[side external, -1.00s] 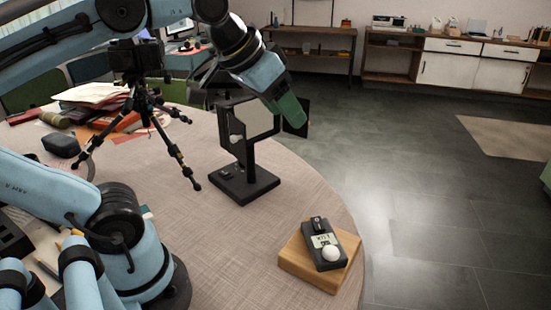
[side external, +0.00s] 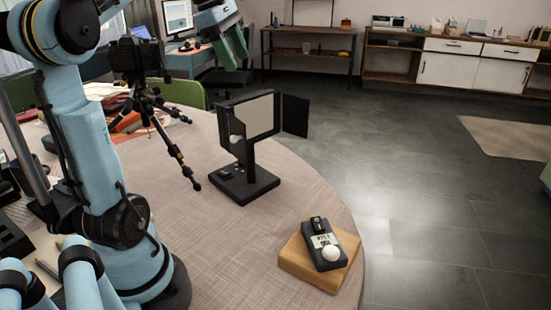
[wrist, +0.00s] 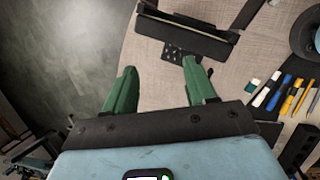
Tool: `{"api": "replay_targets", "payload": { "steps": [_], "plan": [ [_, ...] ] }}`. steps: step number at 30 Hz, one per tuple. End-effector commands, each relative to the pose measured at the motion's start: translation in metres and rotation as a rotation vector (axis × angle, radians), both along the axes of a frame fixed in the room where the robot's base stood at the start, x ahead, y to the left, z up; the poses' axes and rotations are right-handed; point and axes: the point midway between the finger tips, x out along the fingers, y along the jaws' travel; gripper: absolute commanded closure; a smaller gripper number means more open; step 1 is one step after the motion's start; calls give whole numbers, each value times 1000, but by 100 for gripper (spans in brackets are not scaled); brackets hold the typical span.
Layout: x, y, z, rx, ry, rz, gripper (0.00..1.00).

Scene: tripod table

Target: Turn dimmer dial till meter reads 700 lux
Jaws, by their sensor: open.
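The lamp is a flat panel (side external: 254,117) on a short post, with a black base (side external: 243,185) on the table. A pale round knob (side external: 235,139) shows at the panel's left side; I cannot tell whether it is the dimmer dial. Small controls sit on the base. The dark light meter (side external: 325,250), with a white dome and lit display, lies on a wooden block; its digits are too small to read surely. My gripper (side external: 235,48) has green fingers and is raised above the lamp. In the wrist view my gripper (wrist: 160,65) is open and empty, with the lamp panel (wrist: 188,28) beyond its fingertips.
A black tripod (side external: 160,130) with a camera stands left of the lamp. A black flap (side external: 295,115) sticks out from the panel's right. Pens (wrist: 285,95) lie to the right in the wrist view. The table between lamp and meter is clear.

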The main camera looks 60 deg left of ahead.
Motion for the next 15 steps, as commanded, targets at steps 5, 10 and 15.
{"api": "replay_targets", "payload": {
  "steps": [5,10,15],
  "plan": [
    [-14,42,-4,-144,30,289,44],
    [-25,66,-14,-246,50,479,44],
    [-24,64,-42,-241,50,469,44]
  ]
}}
